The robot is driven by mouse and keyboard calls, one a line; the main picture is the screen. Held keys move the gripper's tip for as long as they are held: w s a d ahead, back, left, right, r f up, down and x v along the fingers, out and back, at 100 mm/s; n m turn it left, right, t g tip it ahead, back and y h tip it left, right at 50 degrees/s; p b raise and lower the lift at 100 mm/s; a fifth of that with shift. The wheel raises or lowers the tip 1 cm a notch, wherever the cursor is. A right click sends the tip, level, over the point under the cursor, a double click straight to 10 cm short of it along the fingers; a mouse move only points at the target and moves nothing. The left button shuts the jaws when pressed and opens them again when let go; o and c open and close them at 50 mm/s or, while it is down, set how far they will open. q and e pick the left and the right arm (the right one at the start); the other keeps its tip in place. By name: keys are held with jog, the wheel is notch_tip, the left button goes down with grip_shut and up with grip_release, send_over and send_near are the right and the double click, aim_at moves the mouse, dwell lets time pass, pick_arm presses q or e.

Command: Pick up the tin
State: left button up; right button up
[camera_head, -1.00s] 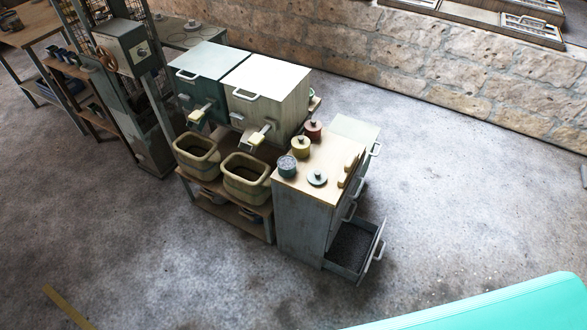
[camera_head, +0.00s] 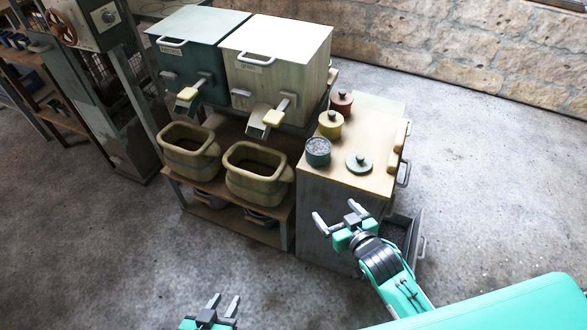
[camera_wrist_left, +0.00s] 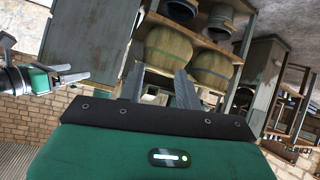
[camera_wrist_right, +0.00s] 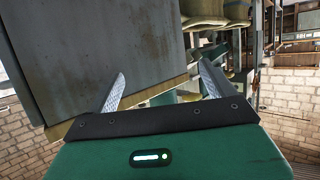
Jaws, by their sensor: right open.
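An open teal tin (camera_head: 318,151) with grey contents stands upright near the front left of the cabinet top (camera_head: 350,140). A teal lid with a knob (camera_head: 359,163) lies to its right. A yellow lidded tin (camera_head: 330,124) and a red lidded tin (camera_head: 341,103) stand behind it. My right gripper (camera_head: 337,215) is open and empty in front of the cabinet, below and apart from the teal tin. My left gripper (camera_head: 223,302) is open and empty at the bottom edge of the head view. No tin shows clearly in either wrist view.
An open drawer (camera_head: 403,232) sticks out low at the cabinet's right, partly behind my right arm. The floor in front is free.

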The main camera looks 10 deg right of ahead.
aim_at(324, 161)
notch_tip(324, 161, up, 8)
jog(key=w+t+b, duration=0.2)
jog(key=w, duration=0.1)
jog(key=x, duration=0.4)
jog(key=d+b+x, duration=0.1)
jog(key=x, duration=0.1)
jog(key=shift+w+r, duration=0.15)
jog(key=shift+w, duration=0.35)
jog(key=shift+w+a, duration=0.1)
jog(key=shift+w, duration=0.4)
jog(key=b+x, duration=0.1)
jog(key=x, duration=0.3)
jog(key=shift+w+a, duration=0.1)
jog(key=shift+w, duration=0.05)
jog(key=shift+w+a, duration=0.1)
jog(key=shift+w, duration=0.45)
pick_arm(q)
notch_tip(324, 161, up, 12)
jog(key=w+t+h, duration=0.2)
jog(key=t, duration=0.4)
jog(key=shift+w+d+f+n, duration=0.25)
jog(key=shift+w+d+n, duration=0.05)
jog(key=shift+d, duration=0.15)
pick_arm(e)
jog(key=shift+c, duration=0.3)
